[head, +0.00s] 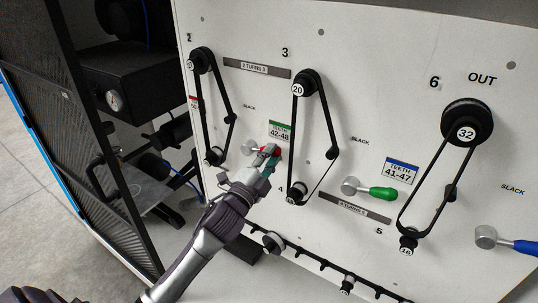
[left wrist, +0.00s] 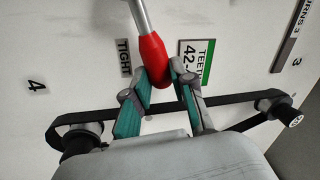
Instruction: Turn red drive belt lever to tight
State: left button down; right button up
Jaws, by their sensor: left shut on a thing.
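The red lever handle (head: 270,149) points right from its silver hub (head: 248,147) on the white board, under the green-topped "TEETH 42-48" plate (head: 279,131). My left gripper (head: 267,155) is at the handle. In the left wrist view, its teal-padded fingers (left wrist: 160,82) are shut on the red handle (left wrist: 149,56) near its end. A "TIGHT" label (left wrist: 123,57) shows beside the handle there; in the head view I cannot make it out. A black belt (left wrist: 168,103) runs between two pulleys behind the fingers. My right gripper is not in view.
To the right are a green lever (head: 382,194), a blue lever (head: 525,246) and belts on pulleys 20 (head: 298,88) and 32 (head: 466,133). A black mesh panel (head: 75,130) stands at the left. Small rollers (head: 272,242) protrude low on the board.

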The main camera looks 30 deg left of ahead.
pick_arm(q)
jog(key=shift+f, duration=0.3)
jog(key=c, duration=1)
grip_release()
jog(key=shift+o, duration=0.2)
jog(key=shift+r, duration=0.1)
jog(key=s+f, duration=0.2)
jog(key=s, duration=1)
jog(key=shift+a+f, duration=0.15)
jog(key=shift+w, duration=0.1)
